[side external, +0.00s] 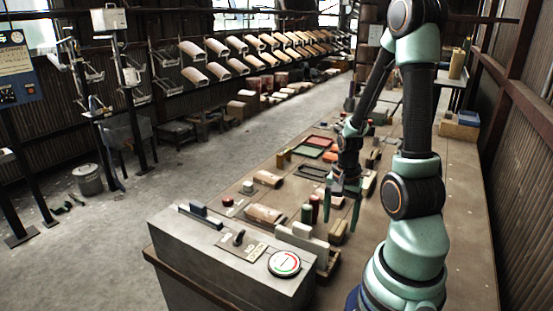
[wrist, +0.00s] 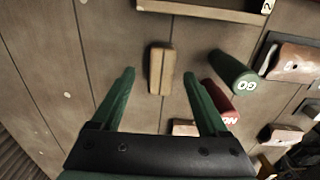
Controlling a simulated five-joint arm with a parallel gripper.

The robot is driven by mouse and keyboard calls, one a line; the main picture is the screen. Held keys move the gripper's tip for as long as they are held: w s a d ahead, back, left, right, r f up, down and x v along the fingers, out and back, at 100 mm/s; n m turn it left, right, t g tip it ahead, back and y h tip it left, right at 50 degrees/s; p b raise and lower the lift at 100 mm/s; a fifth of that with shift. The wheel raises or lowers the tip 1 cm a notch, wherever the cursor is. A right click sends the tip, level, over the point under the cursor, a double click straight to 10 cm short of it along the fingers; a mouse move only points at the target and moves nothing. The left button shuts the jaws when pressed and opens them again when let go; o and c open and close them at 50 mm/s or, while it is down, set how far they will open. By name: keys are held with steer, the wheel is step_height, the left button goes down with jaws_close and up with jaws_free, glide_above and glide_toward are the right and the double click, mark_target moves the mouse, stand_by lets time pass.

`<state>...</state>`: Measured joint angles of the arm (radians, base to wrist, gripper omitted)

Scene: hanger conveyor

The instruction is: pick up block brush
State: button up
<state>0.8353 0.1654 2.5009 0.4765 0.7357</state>
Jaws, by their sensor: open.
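The block brush looks like a small tan wooden block with a dark line along its middle (wrist: 161,69). In the wrist view it lies on the table, beyond and between my fingertips, its long side running roughly along the fingers. In the side view a tan block that looks like it (side external: 338,229) sits low on the bench near my right finger. My gripper (side external: 342,212) points down over the bench with its green fingers apart. It is open and empty, and the fingers show on both sides of the block in the wrist view (wrist: 159,77).
A green "GO" cylinder (wrist: 232,72) and a red "NO" cylinder (wrist: 221,100) stand close to the right finger. A wooden tray edge (wrist: 205,10) lies beyond the block. A grey console with a dial (side external: 284,263) stands at the bench's near end. Table left of the block is clear.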

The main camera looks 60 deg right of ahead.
mark_target(338, 226)
steer(key=shift+w+d+f, duration=0.1)
steer(key=shift+d+f, duration=0.05)
steer(key=shift+f, duration=1.55)
steer(key=shift+c, duration=0.3)
jaws_close()
steer(key=shift+r, duration=0.15)
step_height(338, 226, up, 20)
